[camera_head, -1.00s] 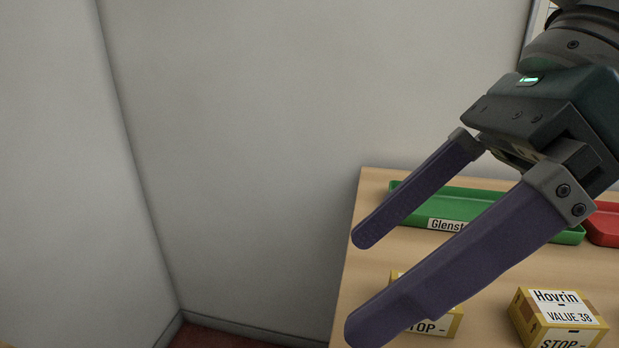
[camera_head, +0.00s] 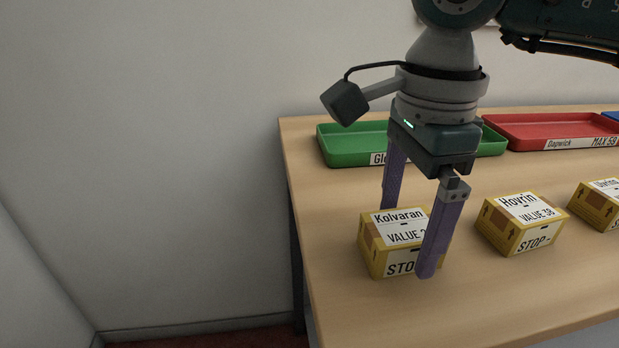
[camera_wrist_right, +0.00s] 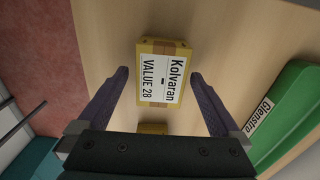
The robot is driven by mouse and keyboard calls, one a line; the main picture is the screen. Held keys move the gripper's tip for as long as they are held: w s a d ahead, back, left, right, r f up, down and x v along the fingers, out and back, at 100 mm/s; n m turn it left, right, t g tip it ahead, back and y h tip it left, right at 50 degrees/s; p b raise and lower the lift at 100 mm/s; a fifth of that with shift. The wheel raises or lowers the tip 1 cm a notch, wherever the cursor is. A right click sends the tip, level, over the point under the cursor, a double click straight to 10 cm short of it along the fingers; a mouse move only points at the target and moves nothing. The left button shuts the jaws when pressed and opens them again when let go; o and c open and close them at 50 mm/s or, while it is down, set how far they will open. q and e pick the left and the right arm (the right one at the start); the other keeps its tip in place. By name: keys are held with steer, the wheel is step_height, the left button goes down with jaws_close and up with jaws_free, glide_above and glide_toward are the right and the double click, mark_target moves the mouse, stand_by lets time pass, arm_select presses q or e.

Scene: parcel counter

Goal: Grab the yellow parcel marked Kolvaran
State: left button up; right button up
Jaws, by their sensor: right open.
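The yellow parcel marked Kolvaran (camera_head: 385,262) sits on the counter near its left end, with a white label on top reading Kolvaran and a value. My right gripper (camera_head: 408,240) is open and points down at this parcel. One purple finger is behind the parcel and the other is in front of its right part, hiding some of the label. In the right wrist view the Kolvaran parcel (camera_wrist_right: 162,75) lies ahead, between the lines of the two spread fingers (camera_wrist_right: 160,82). Touching cannot be made out. My left gripper is not in view.
The yellow Hovrin parcel (camera_head: 520,225) stands to the right, with another yellow parcel (camera_head: 597,204) beyond it. A green tray (camera_head: 340,148) and a red tray marked Dapwick (camera_head: 530,131) lie along the back. The counter's front strip (camera_head: 420,315) is clear.

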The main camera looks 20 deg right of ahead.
steer(key=shift+a+f, duration=0.1)
steer(key=shift+f, duration=0.5)
steer(key=shift+w, duration=0.1)
steer(key=c, duration=1.5)
